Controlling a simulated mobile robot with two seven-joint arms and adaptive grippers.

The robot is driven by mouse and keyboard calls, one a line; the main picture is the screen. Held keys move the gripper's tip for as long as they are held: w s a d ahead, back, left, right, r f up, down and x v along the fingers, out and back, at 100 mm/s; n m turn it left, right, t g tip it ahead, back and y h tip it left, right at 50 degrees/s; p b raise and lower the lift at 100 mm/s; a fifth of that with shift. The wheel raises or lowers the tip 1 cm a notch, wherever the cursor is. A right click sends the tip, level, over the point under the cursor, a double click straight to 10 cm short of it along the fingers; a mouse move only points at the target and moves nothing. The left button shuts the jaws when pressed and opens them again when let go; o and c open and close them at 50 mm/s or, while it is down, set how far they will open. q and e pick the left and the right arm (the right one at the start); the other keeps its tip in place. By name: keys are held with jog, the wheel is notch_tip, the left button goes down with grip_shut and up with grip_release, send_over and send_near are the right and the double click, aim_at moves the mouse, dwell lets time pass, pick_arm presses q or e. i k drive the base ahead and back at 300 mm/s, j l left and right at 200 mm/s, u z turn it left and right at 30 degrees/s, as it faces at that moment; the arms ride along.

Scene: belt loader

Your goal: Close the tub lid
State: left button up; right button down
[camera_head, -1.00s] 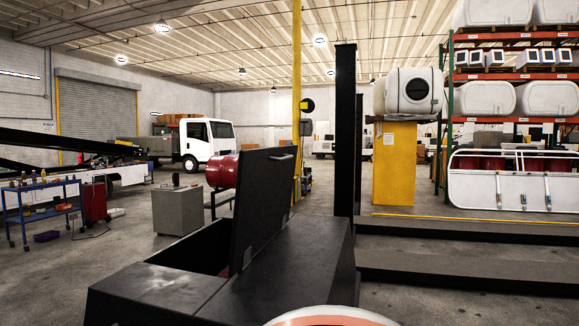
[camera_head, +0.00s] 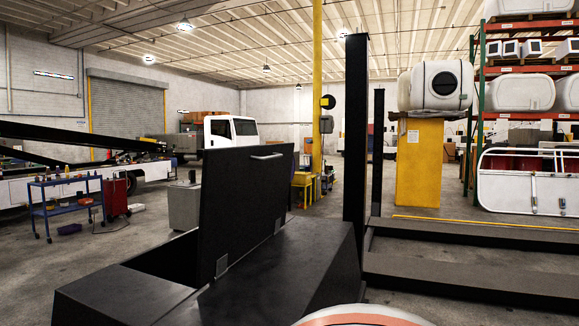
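The tub lid (camera_head: 243,210) is a flat dark panel standing nearly upright on its hinges, with a light bar handle (camera_head: 267,156) near its top edge. The black tub (camera_head: 128,293) is below it, with its opening (camera_head: 172,258) showing dark to the left of the lid. The inside of the tub is mostly hidden. Neither of my grippers shows in the view.
A black post (camera_head: 356,150) rises behind the tub, with low dark beams (camera_head: 470,265) on the floor to its right. A grey box (camera_head: 184,206) and a blue cart (camera_head: 66,205) stand to the left. Open floor (camera_head: 130,235) lies between cart and tub.

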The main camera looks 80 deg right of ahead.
aim_at(245, 189)
jog(key=k+l, duration=0.25)
jog(key=l, duration=0.15)
jog(key=k+l, duration=0.25)
jog(key=l, duration=0.15)
jog(key=k+l, duration=0.25)
jog(key=l, duration=0.15)
jog(key=k+l, duration=0.25)
jog(key=l, duration=0.2)
